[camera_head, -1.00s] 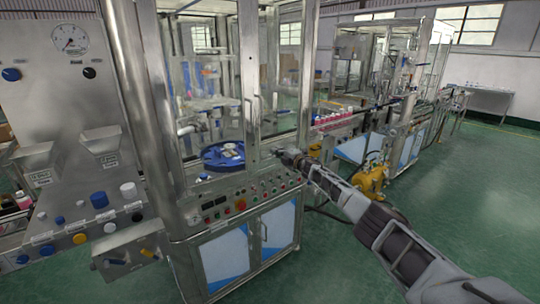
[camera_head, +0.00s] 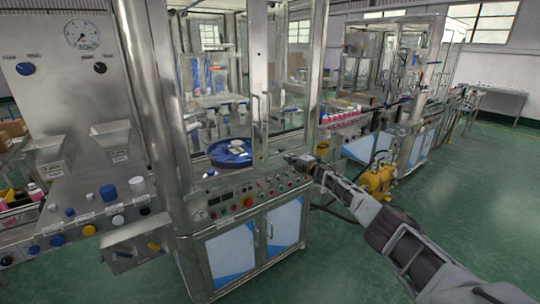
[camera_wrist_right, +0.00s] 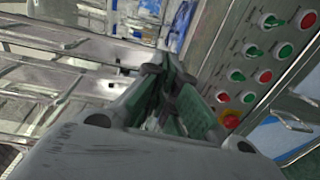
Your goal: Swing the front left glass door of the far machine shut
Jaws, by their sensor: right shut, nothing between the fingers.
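The nearer glass-walled machine stands in the middle of the head view, with a front left glass door (camera_head: 222,105) and a front right glass panel (camera_head: 291,85). Two upright handles (camera_head: 255,110) show near where they meet. I cannot tell whether the left door is fully shut or slightly ajar. My right gripper (camera_head: 293,158) is low in front of the right glass, just above the control panel (camera_head: 235,204). In the right wrist view the gripper (camera_wrist_right: 160,78) is shut and empty beside the panel buttons. Contact with the machine cannot be told. My left gripper is not in view.
A blue round turntable (camera_head: 230,153) is inside the machine. A grey dispensing station with a gauge (camera_head: 82,34) stands at left. A second glass machine (camera_head: 385,70) and a yellow device (camera_head: 378,182) are at right. The green floor (camera_head: 475,200) at right is clear.

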